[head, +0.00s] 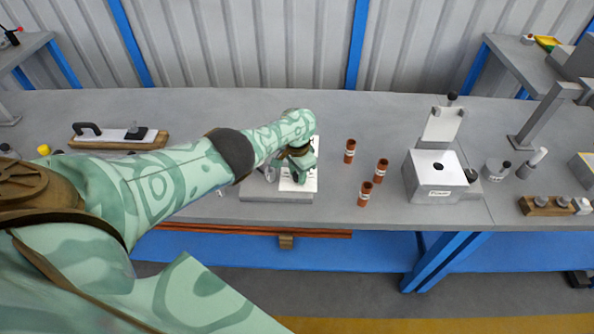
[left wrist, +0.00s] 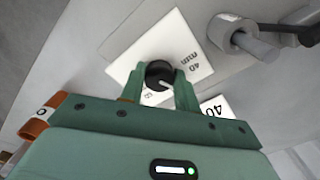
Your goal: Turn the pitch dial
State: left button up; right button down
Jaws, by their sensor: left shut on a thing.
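The pitch dial is a round black knob (left wrist: 158,74) with a pale pointer mark, set on a white plate (left wrist: 180,48) printed with "40 mm" in the left wrist view. My left gripper (left wrist: 158,88) has its two green fingers on either side of the knob and is shut on it. In the head view my left gripper (head: 297,172) is over the white plate (head: 312,178) on a grey base (head: 262,196) at the table's front, and the arm and gripper hide the knob. My right gripper is in neither view.
Several reddish-brown cylinders stand right of the dial, one nearest the front (head: 365,194). A wooden board (head: 118,138) with a black handle lies left. A grey cylindrical post (left wrist: 238,36) is close beside the plate.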

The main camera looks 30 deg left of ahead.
pick_arm(q)
jog(key=n, duration=0.3)
jog(key=shift+d+n, duration=0.1)
jog(key=shift+n, duration=2.1)
jog(key=o, duration=1)
jog(key=shift+c, duration=0.2)
jog(key=shift+r, duration=0.1)
notch_tip(320, 180, up, 16)
jog(key=p, duration=1.3)
jog(key=shift+p, duration=0.3)
